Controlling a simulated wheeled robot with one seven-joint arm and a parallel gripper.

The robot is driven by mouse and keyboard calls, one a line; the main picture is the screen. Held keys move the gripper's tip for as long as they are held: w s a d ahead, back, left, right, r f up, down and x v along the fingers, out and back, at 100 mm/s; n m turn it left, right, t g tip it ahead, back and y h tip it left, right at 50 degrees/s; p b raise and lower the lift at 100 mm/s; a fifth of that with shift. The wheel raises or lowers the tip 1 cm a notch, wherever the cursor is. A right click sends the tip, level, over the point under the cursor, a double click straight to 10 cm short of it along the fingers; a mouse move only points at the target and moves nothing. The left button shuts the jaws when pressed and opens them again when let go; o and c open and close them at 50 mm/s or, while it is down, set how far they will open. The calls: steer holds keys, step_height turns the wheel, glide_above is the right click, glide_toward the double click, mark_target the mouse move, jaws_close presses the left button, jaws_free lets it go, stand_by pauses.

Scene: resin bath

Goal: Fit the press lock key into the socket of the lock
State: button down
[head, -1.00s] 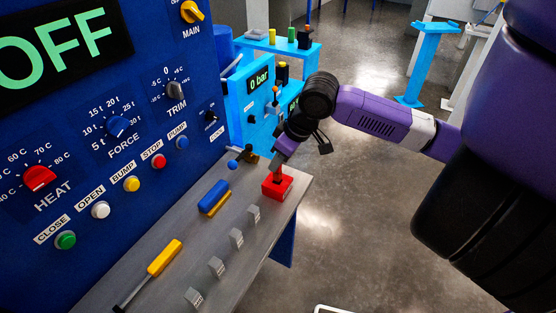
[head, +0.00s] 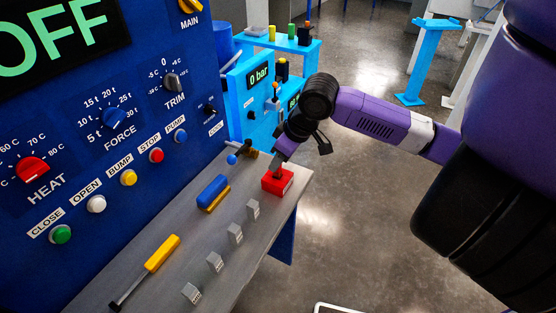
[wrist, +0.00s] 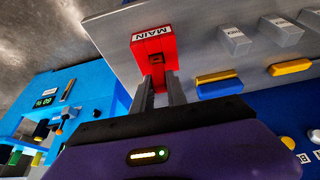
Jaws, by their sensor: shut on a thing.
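A red block (head: 275,184) labelled MAIN sits on the grey bench near its right end. It also shows in the wrist view (wrist: 149,47), and I take it for the lock. My gripper (head: 279,170) points down at its top. In the wrist view my gripper (wrist: 158,84) is shut on a small red piece (wrist: 157,77), which I take for the key. This piece is right at the block, by a dark spot on it. The fingers hide most of it, and I cannot tell how far it sits in a socket.
On the bench lie a blue-and-yellow piece (head: 213,193), a yellow-handled tool (head: 162,253) and several small grey blocks (head: 235,233). The blue control panel (head: 85,130) rises on the left. A light-blue machine (head: 262,75) stands behind.

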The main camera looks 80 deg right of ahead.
steer(key=shift+f+b, duration=0.3)
steer(key=shift+f, duration=0.15)
steer(key=c, duration=1.3)
jaws_free()
steer(key=shift+o, duration=0.2)
steer(key=shift+r, duration=0.1)
steer(key=v, duration=0.7)
steer(key=shift+r, duration=0.35)
steer(key=shift+s, duration=0.15)
step_height(320, 180, up, 12)
steer(key=p, duration=0.9)
